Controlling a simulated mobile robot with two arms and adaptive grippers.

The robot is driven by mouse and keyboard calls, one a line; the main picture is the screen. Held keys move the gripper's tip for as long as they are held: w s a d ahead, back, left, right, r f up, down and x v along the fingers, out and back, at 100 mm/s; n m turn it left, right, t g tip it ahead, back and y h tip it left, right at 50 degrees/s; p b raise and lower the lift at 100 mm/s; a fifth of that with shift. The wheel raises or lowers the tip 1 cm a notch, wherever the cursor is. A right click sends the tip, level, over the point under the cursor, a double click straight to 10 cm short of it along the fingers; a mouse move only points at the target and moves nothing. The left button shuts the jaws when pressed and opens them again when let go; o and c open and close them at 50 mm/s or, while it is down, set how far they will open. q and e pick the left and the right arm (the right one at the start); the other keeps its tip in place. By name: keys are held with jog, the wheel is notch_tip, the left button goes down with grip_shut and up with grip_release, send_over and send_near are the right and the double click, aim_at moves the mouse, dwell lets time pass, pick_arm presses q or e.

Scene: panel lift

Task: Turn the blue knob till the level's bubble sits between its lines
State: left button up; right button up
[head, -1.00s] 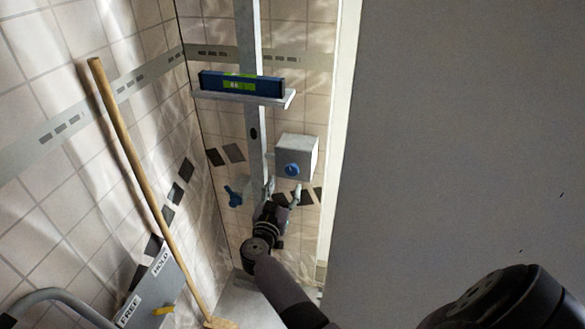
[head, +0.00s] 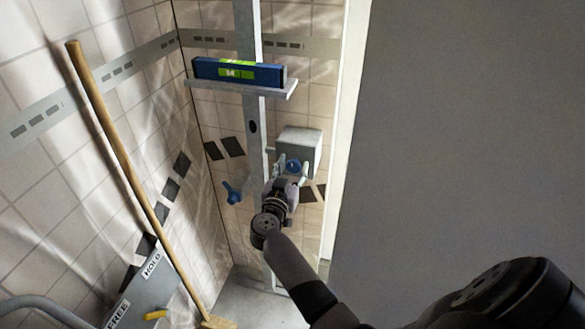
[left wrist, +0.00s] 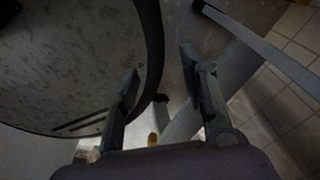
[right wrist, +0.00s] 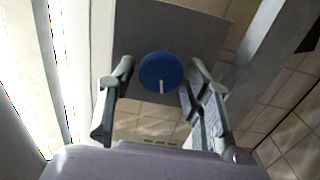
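The round blue knob (head: 293,166) is on the front of a grey box (head: 300,145) beside the upright post; in the right wrist view the knob (right wrist: 161,71) has a pale line pointing down. My right gripper (head: 290,170) is open, its fingers on either side of the knob, with small gaps showing in the right wrist view. The blue level (head: 267,76) lies on a light shelf (head: 230,89) across the post. Its green window shows pale marks, too small to place the bubble between lines. My left gripper (left wrist: 160,82) is open and empty, away from the knob.
A blue winged handle (head: 231,193) is low on the post's left. A wooden pole (head: 120,155) leans along the tiled left wall. A HOLD/FREE panel (head: 140,290) with a yellow lever (head: 155,315) is at lower left. A plain grey surface (head: 450,150) fills the right side.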

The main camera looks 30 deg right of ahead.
jog(key=c, duration=0.5)
pick_arm(q)
jog(key=shift+w+d, duration=0.1)
jog(key=shift+w, duration=0.2)
pick_arm(e)
jog(key=c, duration=0.3)
pick_arm(q)
jog(key=shift+r, duration=0.25)
pick_arm(e)
jog(key=m+p, duration=0.1)
jog(key=m, duration=0.2)
jog(key=shift+p, duration=0.35)
jog(key=shift+f+m, duration=0.1)
jog(key=shift+m, duration=1)
pick_arm(q)
jog(key=shift+d+r+p, duration=0.1)
jog(key=shift+r+p, duration=0.2)
jog(key=shift+r, duration=0.6)
pick_arm(e)
jog(key=shift+s+m, duration=0.1)
jog(key=shift+m, duration=1.1)
pick_arm(q)
jog(key=shift+s, duration=0.1)
pick_arm(e)
jog(key=o, duration=1.1)
